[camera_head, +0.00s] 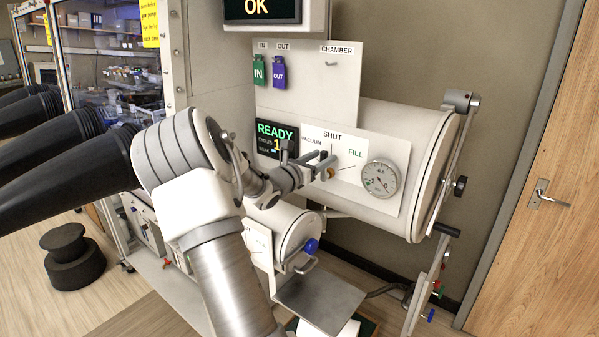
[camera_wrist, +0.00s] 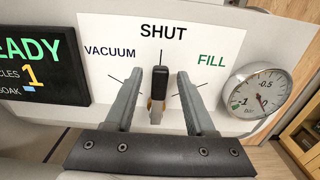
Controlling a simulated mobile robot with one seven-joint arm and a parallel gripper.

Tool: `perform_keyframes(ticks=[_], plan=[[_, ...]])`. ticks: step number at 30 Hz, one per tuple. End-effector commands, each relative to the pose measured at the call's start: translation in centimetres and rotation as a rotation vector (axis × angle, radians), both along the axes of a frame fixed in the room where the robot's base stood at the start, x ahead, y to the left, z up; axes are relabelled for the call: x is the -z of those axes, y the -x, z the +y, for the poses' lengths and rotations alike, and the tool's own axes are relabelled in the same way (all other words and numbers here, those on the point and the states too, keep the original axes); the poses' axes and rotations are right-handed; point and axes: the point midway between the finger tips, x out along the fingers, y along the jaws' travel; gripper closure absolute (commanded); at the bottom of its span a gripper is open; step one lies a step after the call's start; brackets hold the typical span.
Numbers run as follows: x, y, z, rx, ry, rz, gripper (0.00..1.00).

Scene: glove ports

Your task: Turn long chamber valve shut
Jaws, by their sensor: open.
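The long chamber valve's dark handle (camera_wrist: 159,78) with a brass part below it sits on the white label plate (camera_wrist: 205,35) marked VACUUM, SHUT and FILL. In the wrist view the handle stands upright, in line with the short mark under SHUT. My gripper (camera_wrist: 158,85) is open, with one finger on each side of the handle and a gap visible on both sides. In the head view my gripper (camera_head: 328,163) is at the plate on the long chamber (camera_head: 408,122), and it hides most of the handle.
A round pressure gauge (camera_head: 380,179) is right of the valve and a READY display (camera_head: 276,138) left of it. A smaller chamber (camera_head: 290,228) with a blue knob (camera_head: 312,246) and a metal shelf (camera_head: 317,298) are below. A door (camera_head: 540,150) is at right.

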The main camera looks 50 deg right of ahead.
Motion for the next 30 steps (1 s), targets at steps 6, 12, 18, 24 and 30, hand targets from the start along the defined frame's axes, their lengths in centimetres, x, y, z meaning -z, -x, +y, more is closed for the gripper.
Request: perform_keyframes(ticks=[6, 12, 18, 24, 30], plan=[[0.3, 0.2, 5.3, -0.007, -0.003, -0.002, 0.45], [0.3, 0.6, 10.2, -0.007, -0.003, 0.000, 0.45], [0.2, 1.0, 13.8, -0.004, -0.002, 0.001, 0.45], [0.1, 1.2, 15.5, -0.002, -0.002, 0.002, 0.45], [0.1, 1.2, 15.7, -0.002, -0.001, 0.002, 0.45]])
